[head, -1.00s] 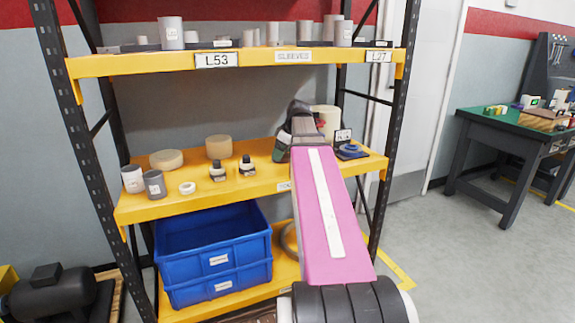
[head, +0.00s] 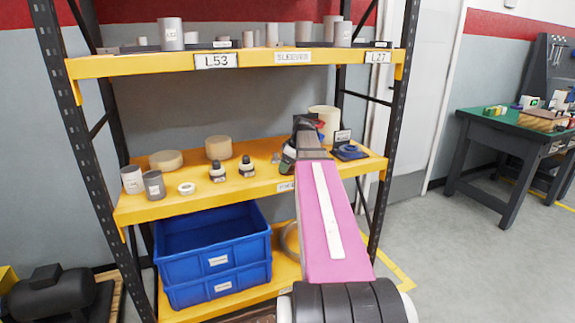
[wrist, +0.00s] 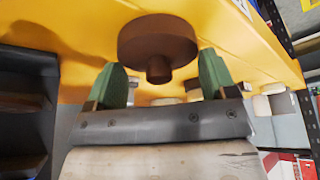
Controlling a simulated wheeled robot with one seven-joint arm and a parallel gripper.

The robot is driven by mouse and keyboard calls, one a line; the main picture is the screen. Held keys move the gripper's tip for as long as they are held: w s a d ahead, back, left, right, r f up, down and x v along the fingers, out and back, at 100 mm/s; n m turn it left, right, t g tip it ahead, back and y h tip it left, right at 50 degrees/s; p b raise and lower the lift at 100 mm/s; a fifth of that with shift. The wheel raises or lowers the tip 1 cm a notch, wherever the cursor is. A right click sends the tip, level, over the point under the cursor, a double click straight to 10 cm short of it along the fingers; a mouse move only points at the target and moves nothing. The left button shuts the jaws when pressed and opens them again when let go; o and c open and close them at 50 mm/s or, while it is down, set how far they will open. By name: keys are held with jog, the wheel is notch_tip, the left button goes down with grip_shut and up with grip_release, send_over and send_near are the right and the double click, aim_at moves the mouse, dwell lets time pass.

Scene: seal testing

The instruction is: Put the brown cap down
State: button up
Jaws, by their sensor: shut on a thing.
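The brown cap (wrist: 158,37) is a round disc with a short knob, seen in the wrist view at the top middle. My gripper (wrist: 162,78) has its two green fingers at opposite sides of the cap and is shut on it. The yellow shelf surface (wrist: 80,25) lies right behind the cap; I cannot tell whether they touch. In the head view my gripper is over the right part of the middle shelf (head: 215,200), and my arm mostly hides it and the cap.
A cream cylinder (head: 325,118) and a dark blue part on a black stand (head: 347,151) are close by on the right. The upper shelf (head: 140,65) hangs above.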

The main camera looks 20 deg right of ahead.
jog(key=o, duration=0.8)
jog(key=shift+f, duration=0.1)
jog(key=v, duration=1.2)
